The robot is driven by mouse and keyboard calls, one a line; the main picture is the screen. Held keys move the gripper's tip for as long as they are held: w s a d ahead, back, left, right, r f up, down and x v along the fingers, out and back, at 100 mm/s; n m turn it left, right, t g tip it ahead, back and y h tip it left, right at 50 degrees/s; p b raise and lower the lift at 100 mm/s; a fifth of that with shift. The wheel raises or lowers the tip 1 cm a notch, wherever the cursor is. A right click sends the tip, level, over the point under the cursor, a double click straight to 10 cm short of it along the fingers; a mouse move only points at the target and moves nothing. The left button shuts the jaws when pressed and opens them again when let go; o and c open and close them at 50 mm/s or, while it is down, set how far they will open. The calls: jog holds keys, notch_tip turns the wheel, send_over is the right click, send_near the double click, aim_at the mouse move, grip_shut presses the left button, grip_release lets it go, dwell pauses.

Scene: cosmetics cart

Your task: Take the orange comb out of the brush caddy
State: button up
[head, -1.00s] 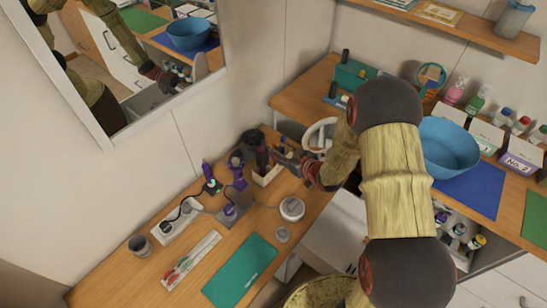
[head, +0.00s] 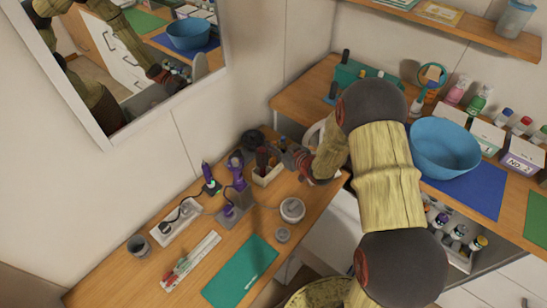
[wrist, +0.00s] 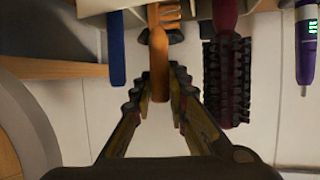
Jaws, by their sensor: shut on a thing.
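The orange comb (wrist: 160,45) shows in the wrist view, its teeth near the top edge and its plain end between my fingertips. My gripper (wrist: 159,82) is shut on that end. In the head view my gripper (head: 290,156) is at the right side of the cream brush caddy (head: 267,180), which stands near the wall end of the wooden counter. Dark brush heads (head: 262,158) stick up from the caddy. I cannot tell whether the comb is still inside the caddy.
In the wrist view a blue handle (wrist: 117,50) is left of the comb and a dark red bristled brush (wrist: 226,80) is close on its right. A purple tool (head: 237,165) stands left of the caddy. A round grey-lidded jar (head: 292,209) stands in front.

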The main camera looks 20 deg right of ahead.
grip_shut()
